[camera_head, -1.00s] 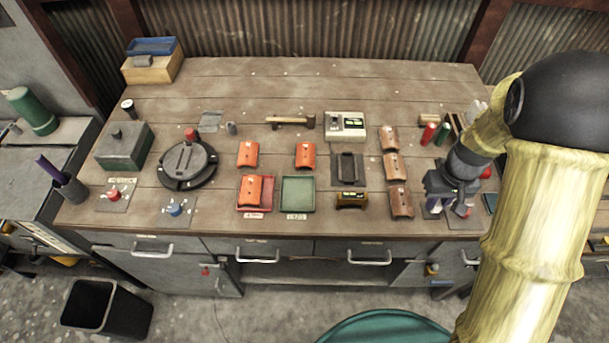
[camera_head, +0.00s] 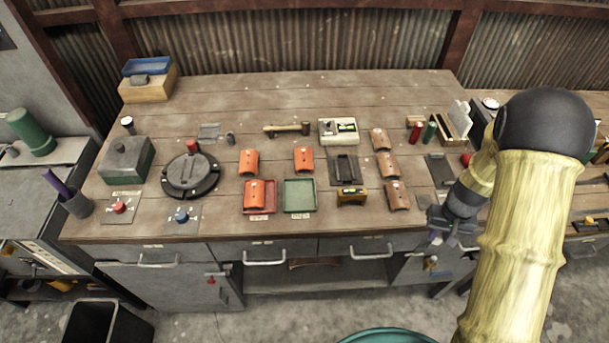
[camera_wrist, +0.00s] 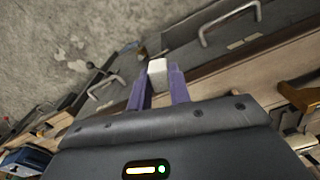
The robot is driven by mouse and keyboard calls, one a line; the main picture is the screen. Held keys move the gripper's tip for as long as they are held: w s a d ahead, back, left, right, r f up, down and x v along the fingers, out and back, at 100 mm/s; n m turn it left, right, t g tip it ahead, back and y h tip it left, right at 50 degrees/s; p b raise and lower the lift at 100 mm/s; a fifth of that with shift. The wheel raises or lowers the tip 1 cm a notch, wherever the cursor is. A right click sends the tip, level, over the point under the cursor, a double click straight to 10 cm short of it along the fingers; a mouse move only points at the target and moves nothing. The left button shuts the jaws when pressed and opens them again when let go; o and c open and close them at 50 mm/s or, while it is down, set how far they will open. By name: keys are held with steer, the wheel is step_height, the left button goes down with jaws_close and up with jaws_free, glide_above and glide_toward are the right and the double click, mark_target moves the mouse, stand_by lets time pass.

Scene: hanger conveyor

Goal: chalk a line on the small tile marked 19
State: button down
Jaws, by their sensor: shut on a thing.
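My gripper (camera_head: 440,236) is at the bench's front right edge. In the wrist view its purple fingers (camera_wrist: 159,88) are shut on a short white block-like piece, probably chalk (camera_wrist: 157,72). Curved roof tiles lie on the bench to the left of my gripper. Three are brownish: a back one (camera_head: 381,140), a middle one (camera_head: 388,165) and a front one (camera_head: 397,196). Orange ones are farther left: one (camera_head: 249,162), another (camera_head: 303,160), and one on the red tray (camera_head: 258,194). Their markings are too small to read, so I cannot tell which is 19.
A green tray (camera_head: 299,208) sits beside the red tray (camera_head: 270,209). A black turntable (camera_head: 189,176), a hammer (camera_head: 287,130), a dark stand (camera_head: 344,170) and a yellow-brown block (camera_head: 352,197) stand on the bench. Red (camera_head: 415,132) and green (camera_head: 429,132) cylinders stand at the back right.

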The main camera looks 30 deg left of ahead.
steer(key=d+f+m, duration=0.3)
steer(key=d+f, duration=0.4)
steer(key=f, duration=0.1)
steer(key=shift+s+d+f+m, duration=0.15)
steer(key=shift+d+f+m, duration=0.05)
steer(key=shift+m, duration=0.1)
steer(key=shift+a, duration=0.1)
